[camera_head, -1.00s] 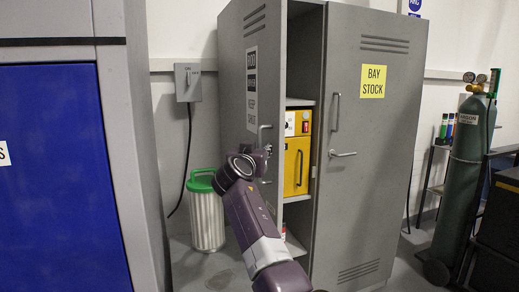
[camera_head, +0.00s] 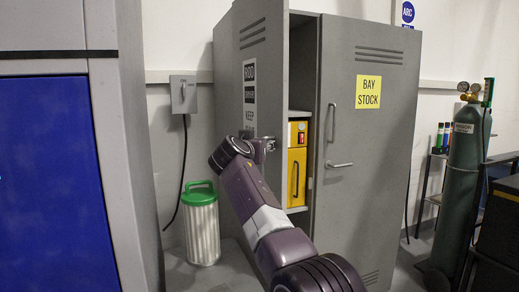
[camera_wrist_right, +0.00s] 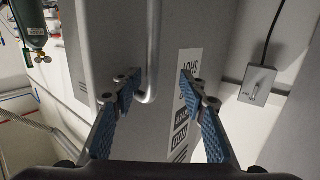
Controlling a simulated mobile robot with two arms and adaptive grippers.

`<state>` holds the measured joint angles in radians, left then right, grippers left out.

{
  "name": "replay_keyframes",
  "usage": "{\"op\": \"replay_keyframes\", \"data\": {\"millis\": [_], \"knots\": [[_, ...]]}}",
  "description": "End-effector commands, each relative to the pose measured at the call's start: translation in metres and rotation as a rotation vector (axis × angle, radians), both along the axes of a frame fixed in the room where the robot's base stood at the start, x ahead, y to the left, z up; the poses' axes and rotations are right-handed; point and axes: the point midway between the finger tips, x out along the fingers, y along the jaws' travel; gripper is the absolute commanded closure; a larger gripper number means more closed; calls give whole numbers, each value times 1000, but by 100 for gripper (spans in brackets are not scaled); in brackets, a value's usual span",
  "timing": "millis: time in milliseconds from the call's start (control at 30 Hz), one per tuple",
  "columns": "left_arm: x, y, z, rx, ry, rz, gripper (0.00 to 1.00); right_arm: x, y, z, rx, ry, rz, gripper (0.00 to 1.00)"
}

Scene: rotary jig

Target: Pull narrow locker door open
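The narrow locker door (camera_head: 270,75) is the grey left door with a black-and-white sign. It stands ajar, with a gap to the "BAY STOCK" door. My right gripper (camera_head: 268,145) is at this door's face near its free edge. In the wrist view the door appears upside down, with its bent bar handle (camera_wrist_right: 152,60) between the fingers of my right gripper (camera_wrist_right: 158,82), nearer the left finger. The fingers are apart; I cannot tell whether one touches the bar. My wrist hides the handle in the head view. My left gripper is not in view.
The wide door (camera_head: 370,135) with a yellow sign is shut. A yellow unit (camera_head: 297,170) sits inside the locker. A green-lidded bin (camera_head: 202,225) stands left of the locker, below a wall switch (camera_head: 184,94). A gas cylinder (camera_head: 465,185) is at right.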

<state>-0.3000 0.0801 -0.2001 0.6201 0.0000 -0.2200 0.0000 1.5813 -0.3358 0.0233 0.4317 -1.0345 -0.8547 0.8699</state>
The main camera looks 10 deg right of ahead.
Motion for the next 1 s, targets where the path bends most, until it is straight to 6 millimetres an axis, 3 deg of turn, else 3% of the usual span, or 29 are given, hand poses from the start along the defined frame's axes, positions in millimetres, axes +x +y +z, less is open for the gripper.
{"op": "replay_keyframes", "data": {"millis": [33,100,267,300,1000], "knots": [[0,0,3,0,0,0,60,-7,7,60,-35,-93,22,73],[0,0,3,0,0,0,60,-7,8,61,-35,-93,22,73],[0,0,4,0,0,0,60,-7,8,61,-36,-92,24,73],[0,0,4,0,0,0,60,-1,4,11,-17,-8,5,73],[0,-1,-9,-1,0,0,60,-21,40,9,-9,-9,6,73]]}}
